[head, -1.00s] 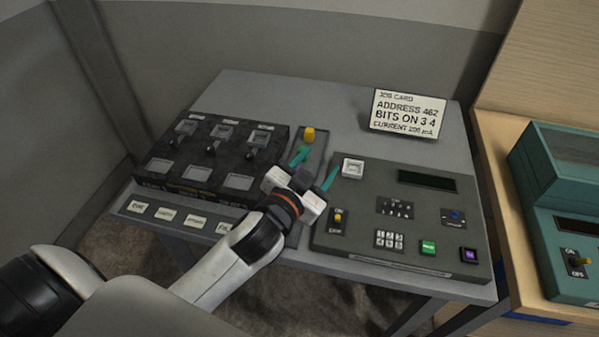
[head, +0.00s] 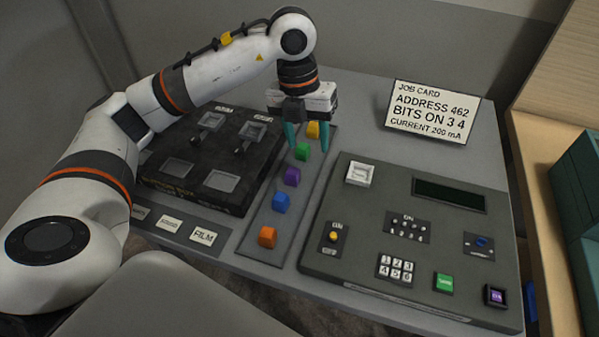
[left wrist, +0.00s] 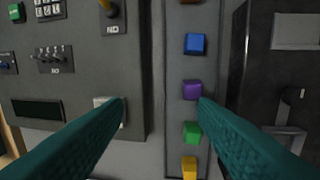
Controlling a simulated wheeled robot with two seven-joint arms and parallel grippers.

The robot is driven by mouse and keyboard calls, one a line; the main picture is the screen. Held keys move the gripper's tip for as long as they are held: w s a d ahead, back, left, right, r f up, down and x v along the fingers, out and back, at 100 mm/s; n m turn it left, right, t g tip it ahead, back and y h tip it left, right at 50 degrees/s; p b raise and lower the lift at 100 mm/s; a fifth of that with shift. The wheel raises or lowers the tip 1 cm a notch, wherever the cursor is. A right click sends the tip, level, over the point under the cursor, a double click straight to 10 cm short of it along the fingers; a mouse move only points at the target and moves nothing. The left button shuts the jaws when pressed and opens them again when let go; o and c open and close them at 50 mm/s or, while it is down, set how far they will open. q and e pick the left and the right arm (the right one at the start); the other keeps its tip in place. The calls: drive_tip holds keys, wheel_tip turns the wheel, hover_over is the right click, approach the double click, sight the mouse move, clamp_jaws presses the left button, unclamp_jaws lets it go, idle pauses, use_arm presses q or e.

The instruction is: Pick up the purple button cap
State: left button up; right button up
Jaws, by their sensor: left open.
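The purple button cap (head: 292,176) sits on a grey strip in a row of coloured caps, between the green cap (head: 303,151) and the blue cap (head: 281,202). In the left wrist view the purple cap (left wrist: 192,90) lies between the far ends of the teal fingers, close to the finger on the right. My left gripper (head: 308,148) is open and empty, with its fingers pointing down over the far end of the strip, near the green and yellow caps. My right gripper is not in view.
The orange cap (head: 267,237) and yellow cap (head: 313,130) end the row. A dark button box (head: 200,165) stands left of the strip (head: 262,222). A grey console (head: 345,230) with switches and keypad stands right. A job card (head: 433,112) is behind.

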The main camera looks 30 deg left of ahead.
use_arm(q)
drive_tip(key=a+n+y, duration=0.1)
drive_tip(key=a+y, duration=0.1)
drive_tip(key=a, duration=0.2)
drive_tip(key=p, duration=0.1)
hover_over(292, 171)
drive_tip(key=f, duration=0.4)
drive_tip(key=shift+w+a+f, duration=0.15)
drive_tip(key=shift+a+f, duration=0.05)
drive_tip(key=shift+f, duration=0.2)
drive_tip(key=f+p, duration=0.1)
drive_tip(key=f, duration=0.1)
drive_tip(key=f+p, duration=0.1)
drive_tip(key=f, duration=0.2)
drive_tip(key=shift+d+f, duration=0.2)
drive_tip(key=shift+f, duration=0.4)
drive_tip(key=shift+c, duration=0.4)
drive_tip(key=c, duration=1)
drive_tip(key=shift+o, duration=0.2)
